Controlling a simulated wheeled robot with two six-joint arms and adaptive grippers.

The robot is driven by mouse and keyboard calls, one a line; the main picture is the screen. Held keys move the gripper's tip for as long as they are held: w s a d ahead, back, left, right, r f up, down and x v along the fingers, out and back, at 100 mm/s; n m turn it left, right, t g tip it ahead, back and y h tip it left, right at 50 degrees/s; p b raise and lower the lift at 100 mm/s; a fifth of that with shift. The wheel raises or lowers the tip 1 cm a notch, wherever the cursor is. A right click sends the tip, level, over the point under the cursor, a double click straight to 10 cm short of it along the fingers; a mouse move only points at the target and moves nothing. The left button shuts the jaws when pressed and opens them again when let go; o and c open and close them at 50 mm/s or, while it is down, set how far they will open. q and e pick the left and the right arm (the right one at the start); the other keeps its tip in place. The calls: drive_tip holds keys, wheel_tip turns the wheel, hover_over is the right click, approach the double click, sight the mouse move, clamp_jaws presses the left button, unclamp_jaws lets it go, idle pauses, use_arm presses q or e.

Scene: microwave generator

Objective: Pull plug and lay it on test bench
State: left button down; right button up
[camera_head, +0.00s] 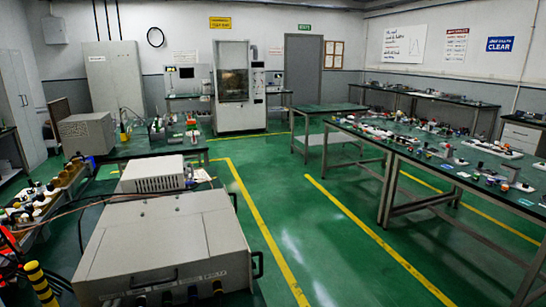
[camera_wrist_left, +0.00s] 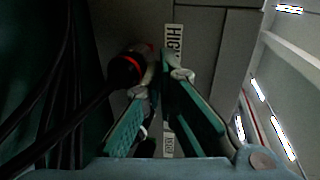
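The plug (camera_wrist_left: 126,68) is black with a red ring and shows in the left wrist view, with a dark cable running to the lower left. It sits by a grey panel with a label reading "HIGH" (camera_wrist_left: 173,42). My left gripper (camera_wrist_left: 163,72) reaches toward that panel, its green-padded fingers close together with a narrow gap. The plug appears just left of the left fingertip, not between the fingers; I cannot tell whether they touch. I cannot make out the left gripper in the head view. The test bench (camera_head: 405,153) stands at the right, covered with small parts. My right gripper is not in view.
A yellow-black striped post (camera_head: 40,283) stands at the lower left. Green floor (camera_head: 310,240) with yellow lines is clear in the middle.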

use_arm(q)
drive_tip(key=shift+s+a, duration=0.15)
drive_tip(key=shift+a, duration=0.15)
drive_tip(key=shift+s+a, duration=0.1)
drive_tip(key=shift+a, duration=0.25)
drive_tip(key=shift+s+a+f, duration=0.1)
drive_tip(key=shift+a+f, duration=0.05)
drive_tip(key=shift+a, duration=0.05)
drive_tip(key=f+p+v, duration=0.1)
drive_tip(key=v, duration=0.4)
drive_tip(key=shift+s+r, duration=0.3)
drive_tip(key=shift+s, duration=0.25)
drive_tip(key=shift+d, duration=0.1)
